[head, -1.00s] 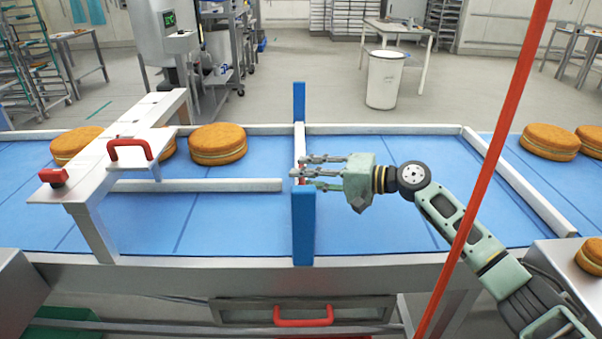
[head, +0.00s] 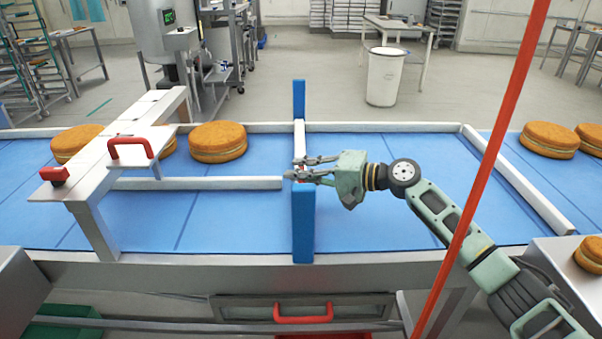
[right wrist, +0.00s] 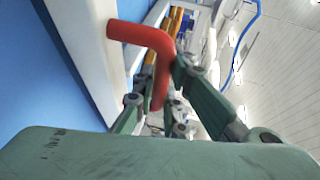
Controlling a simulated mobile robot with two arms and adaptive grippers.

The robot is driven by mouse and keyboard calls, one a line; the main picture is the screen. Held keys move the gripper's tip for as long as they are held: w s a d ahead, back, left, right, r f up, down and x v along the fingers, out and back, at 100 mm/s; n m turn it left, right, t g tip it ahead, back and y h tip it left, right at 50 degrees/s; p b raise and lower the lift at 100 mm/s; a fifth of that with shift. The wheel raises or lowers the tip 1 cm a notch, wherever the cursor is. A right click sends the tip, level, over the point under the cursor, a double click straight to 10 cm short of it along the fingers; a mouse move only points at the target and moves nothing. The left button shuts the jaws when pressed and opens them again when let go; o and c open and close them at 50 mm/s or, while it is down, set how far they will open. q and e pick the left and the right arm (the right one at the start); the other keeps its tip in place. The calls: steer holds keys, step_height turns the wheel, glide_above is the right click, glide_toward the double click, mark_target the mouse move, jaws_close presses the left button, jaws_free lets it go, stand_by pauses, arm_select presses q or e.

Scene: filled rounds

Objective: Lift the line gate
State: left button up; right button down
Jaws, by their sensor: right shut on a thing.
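The line gate (head: 299,136) is a narrow white panel standing between two blue posts across the blue conveyor. In the right wrist view the gate's white face (right wrist: 82,40) is on the left, with a red bent handle (right wrist: 140,33) sticking out from it. My right gripper (head: 298,169) reaches in from the right at the gate's middle. Its fingers (right wrist: 155,103) are shut on the red handle, which they mostly hide in the head view. The gate's lower part is partly hidden by the near blue post (head: 303,225). My left gripper is out of view.
Filled rounds lie left of the gate, one (head: 217,142) close by, others under a white bridge (head: 88,178) with a red handle. More rounds (head: 549,140) are at right. A slanted red pole (head: 490,160) crosses in front of my right arm.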

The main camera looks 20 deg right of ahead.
steer(key=shift+f, duration=0.1)
step_height(320, 180, up, 11)
steer(key=p, duration=0.7)
steer(key=c, duration=1.8)
jaws_free()
steer(key=v, duration=1.2)
